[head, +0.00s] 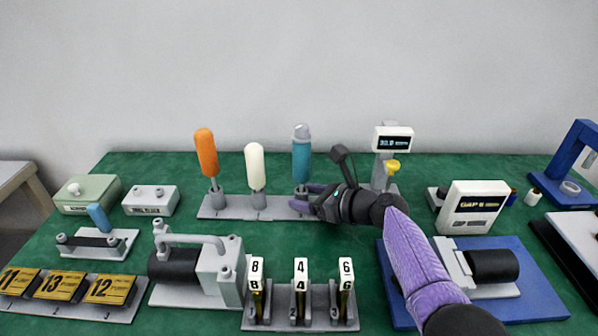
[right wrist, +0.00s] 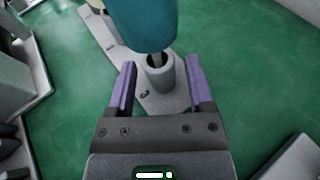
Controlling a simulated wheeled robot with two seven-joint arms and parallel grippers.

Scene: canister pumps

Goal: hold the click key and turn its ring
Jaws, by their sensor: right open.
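The click key appears to be the teal-handled tool (head: 301,160) with a grey ringed cap (head: 301,132) on top. It stands upright in the right-hand socket of a grey rack (head: 232,208) at the back. My right gripper (head: 306,196) is open, low beside the tool at socket height. In the right wrist view, the fingers of my right gripper (right wrist: 160,78) lie on either side of the grey socket (right wrist: 159,76), with gaps showing. The teal handle (right wrist: 143,22) rises above it there, and its cap is out of that picture. My left gripper is not in view.
An orange-handled tool (head: 206,153) and a white-handled tool (head: 255,167) stand to the left in the same rack. A display post (head: 393,137) stands close right of my gripper. Numbered blocks (head: 300,288) and a grey pump (head: 205,265) are in front. Green mat lies between.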

